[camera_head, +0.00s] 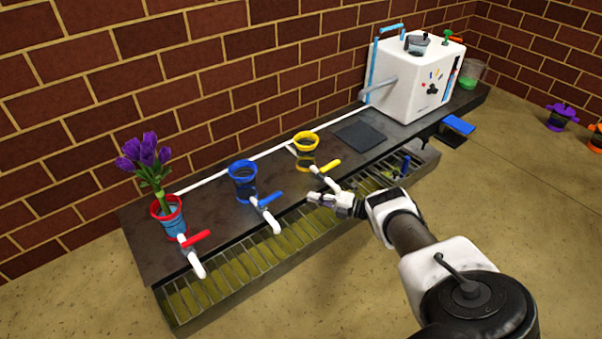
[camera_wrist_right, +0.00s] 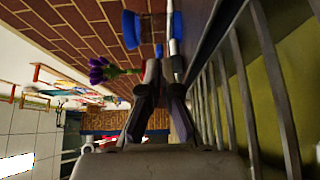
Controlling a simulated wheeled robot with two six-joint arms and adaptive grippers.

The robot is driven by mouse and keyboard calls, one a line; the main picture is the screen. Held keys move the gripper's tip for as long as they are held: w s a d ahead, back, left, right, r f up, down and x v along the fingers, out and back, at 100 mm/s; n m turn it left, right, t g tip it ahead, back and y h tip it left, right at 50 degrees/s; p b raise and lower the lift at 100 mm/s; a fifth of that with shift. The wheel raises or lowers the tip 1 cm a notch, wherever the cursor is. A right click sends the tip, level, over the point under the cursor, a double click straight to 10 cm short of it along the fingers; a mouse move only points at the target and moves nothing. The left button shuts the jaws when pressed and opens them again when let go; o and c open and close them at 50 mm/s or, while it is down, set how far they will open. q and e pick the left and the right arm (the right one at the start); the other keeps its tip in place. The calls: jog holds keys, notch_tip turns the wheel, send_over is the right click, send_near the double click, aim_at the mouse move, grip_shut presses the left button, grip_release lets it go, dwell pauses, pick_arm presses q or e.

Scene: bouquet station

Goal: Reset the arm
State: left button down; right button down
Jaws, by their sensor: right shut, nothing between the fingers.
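My right arm comes in from the lower right in the head view. Its gripper (camera_head: 332,199) is shut and empty, just in front of the dark counter (camera_head: 215,205) and above the grated trough (camera_head: 262,255). It is close to the white spout with the yellow lever (camera_head: 330,166); I cannot tell whether they touch. In the right wrist view the fingers (camera_wrist_right: 163,78) are together, with the grate bars (camera_wrist_right: 235,90) alongside on the right. My left gripper does not show.
Purple flowers (camera_head: 145,152) stand in a red-rimmed cup (camera_head: 167,214). A blue cup (camera_head: 242,182) and a yellow-rimmed cup (camera_head: 305,150) stand behind their spouts. A white machine (camera_head: 412,85) is at the far end.

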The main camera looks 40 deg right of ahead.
jog(key=shift+s+d+f, duration=0.1)
jog(key=shift+s+d, duration=0.15)
jog(key=shift+d, duration=0.75)
